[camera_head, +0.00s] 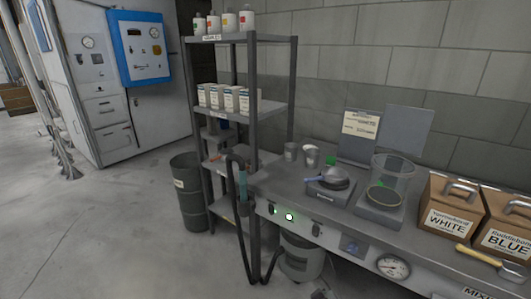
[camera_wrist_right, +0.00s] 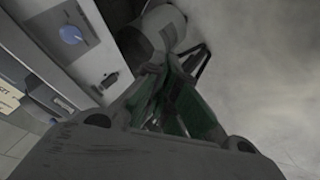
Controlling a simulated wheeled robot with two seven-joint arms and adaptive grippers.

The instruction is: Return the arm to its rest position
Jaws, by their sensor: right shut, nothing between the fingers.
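My right gripper (camera_wrist_right: 172,88) shows in the right wrist view, with its dark fingers and green pads shut and nothing held between them. It is in front of the grey bench's front panel (camera_wrist_right: 88,55), which has a blue knob (camera_wrist_right: 70,34) and a small dark switch (camera_wrist_right: 110,80). A grey bucket (camera_wrist_right: 163,24) and bare floor (camera_wrist_right: 270,80) lie beyond the fingers. In the head view, a small dark shape at the bottom edge may be part of my right arm; I cannot tell. My left gripper is in neither view.
The bench (camera_head: 300,190) holds a scale with a pan (camera_head: 335,180), a clear container (camera_head: 392,170) and two brown boxes (camera_head: 452,205). A brush (camera_head: 490,262) lies at the right. A shelf rack (camera_head: 243,110) stands behind; the floor (camera_head: 110,230) at left is clear.

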